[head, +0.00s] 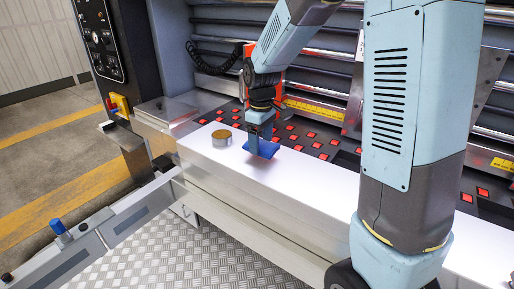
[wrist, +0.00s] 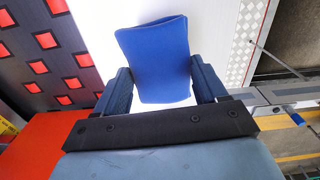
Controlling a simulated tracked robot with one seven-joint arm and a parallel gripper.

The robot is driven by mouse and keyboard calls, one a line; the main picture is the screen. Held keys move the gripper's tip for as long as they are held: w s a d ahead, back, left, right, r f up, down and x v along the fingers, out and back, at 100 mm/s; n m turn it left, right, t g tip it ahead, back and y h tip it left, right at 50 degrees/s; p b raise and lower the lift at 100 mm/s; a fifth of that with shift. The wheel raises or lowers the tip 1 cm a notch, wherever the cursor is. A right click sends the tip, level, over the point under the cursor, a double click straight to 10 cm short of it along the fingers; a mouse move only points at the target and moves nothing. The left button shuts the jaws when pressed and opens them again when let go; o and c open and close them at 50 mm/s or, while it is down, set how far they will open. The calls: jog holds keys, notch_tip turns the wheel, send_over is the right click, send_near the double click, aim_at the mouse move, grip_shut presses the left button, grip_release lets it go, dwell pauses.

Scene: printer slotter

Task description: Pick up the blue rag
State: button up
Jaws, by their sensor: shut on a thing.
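The blue rag (head: 266,150) is a small flat blue piece at my gripper's tip, over the white ledge of the machine. In the wrist view the rag (wrist: 156,60) stands out beyond the fingers as a blue rounded rectangle. My gripper (head: 262,139) points down and is shut on the rag. Its two dark fingers show at either side of the rag's lower part in the wrist view (wrist: 160,92). I cannot tell whether the rag still touches the ledge.
Behind is a dark panel with several red squares (head: 310,134). A control panel (head: 98,40) stands at the far left. A chequered metal floor (head: 205,245) lies in front.

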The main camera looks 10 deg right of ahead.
jog(key=s+d+r, duration=0.2)
jog(key=s+r, duration=0.8)
jog(key=s, duration=0.3)
jog(key=shift+s+r, duration=0.25)
jog(key=shift+s, duration=0.15)
jog(key=shift+d, duration=0.1)
jog(key=o, duration=0.5)
jog(key=c, duration=0.4)
